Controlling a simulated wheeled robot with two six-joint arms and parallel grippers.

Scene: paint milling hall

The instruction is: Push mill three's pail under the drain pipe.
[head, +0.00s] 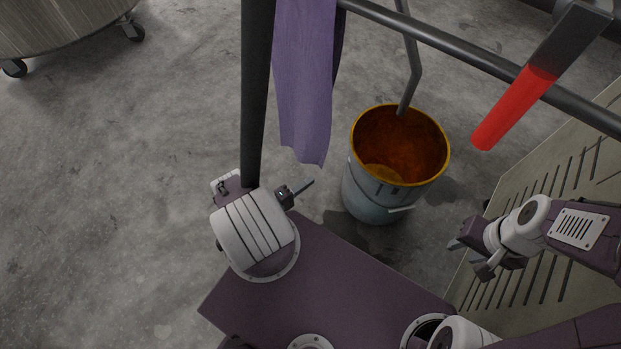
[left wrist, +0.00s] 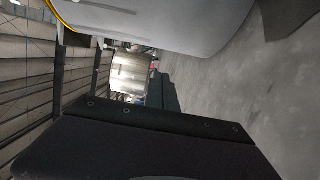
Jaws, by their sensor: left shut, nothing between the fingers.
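A grey-blue pail (head: 370,203) with a yellow-orange rim and orange paint inside stands upright on the floor in the head view. A bent grey pipe (head: 413,62) comes down from the top; its lower end shows at the pail's far rim, and I cannot tell its height above the paint. In the left wrist view the pail (left wrist: 165,22) fills the top, very close. My left gripper (head: 303,187) is shut and empty, left of the pail, with a small gap in the head view. My right gripper (head: 467,260) is empty, its fingers apart, right of and nearer than the pail.
A dark rail (head: 440,40) and post (head: 256,100) cross the view. A purple cloth (head: 305,80) and a red-handled scraper (head: 515,105) are at the rail. A slotted panel (head: 560,170) stands right. A wheeled vat (head: 60,22) is far left. Floor between is clear.

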